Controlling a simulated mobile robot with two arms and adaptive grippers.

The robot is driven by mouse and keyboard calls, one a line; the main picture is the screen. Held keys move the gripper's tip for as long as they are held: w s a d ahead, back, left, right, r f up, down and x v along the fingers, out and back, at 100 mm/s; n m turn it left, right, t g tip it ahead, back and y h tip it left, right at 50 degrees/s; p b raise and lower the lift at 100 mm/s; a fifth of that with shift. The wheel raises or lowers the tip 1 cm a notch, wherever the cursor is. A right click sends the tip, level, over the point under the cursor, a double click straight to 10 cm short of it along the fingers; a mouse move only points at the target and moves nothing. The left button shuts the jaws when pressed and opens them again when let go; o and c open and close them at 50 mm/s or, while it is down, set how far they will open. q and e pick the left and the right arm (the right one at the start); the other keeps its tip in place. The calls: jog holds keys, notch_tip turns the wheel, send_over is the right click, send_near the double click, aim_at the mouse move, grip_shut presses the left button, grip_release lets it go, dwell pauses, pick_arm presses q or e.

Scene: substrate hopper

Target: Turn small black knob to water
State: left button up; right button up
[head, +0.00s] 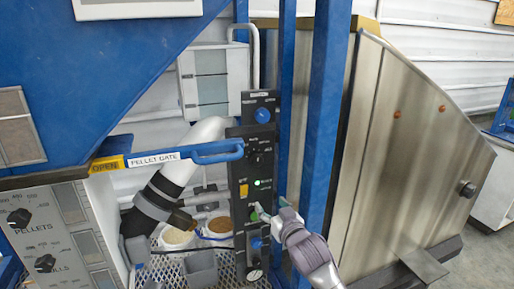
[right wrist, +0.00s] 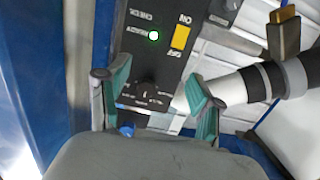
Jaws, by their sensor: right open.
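A tall black control panel (head: 237,178) stands in the middle of the head view. In the right wrist view, where its lettering is upside down, a small black knob (right wrist: 146,89) with small labels around it sits on the panel (right wrist: 140,50). The labels are too small to read. My right gripper (head: 269,211) is at the lower part of the panel. In the right wrist view its green-tipped fingers (right wrist: 153,88) are open, one on each side of the knob; contact is not visible. In the head view the gripper largely hides this knob. My left gripper is not in view.
A blue post (head: 325,110) and a metal hopper (head: 405,150) stand at right.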

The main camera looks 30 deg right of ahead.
jog(key=t, duration=0.1)
send_near(258, 163)
jog(key=d+v, duration=0.1)
jog(key=v, duration=0.2)
jog(key=a, duration=0.1)
jog(key=shift+h, duration=0.3)
jog(key=p+x, duration=0.2)
jog(key=x, duration=0.4)
jog(key=p+x, duration=0.3)
jog(key=x, duration=0.3)
jog(key=shift+w+a, duration=0.15)
jog(key=shift+w, duration=0.2)
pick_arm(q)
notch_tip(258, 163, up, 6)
pick_arm(e)
jog(key=shift+w+f, duration=0.1)
jog(key=shift+w, duration=0.45)
jog(key=shift+c, duration=0.3)
jog(key=c, duration=1.1)
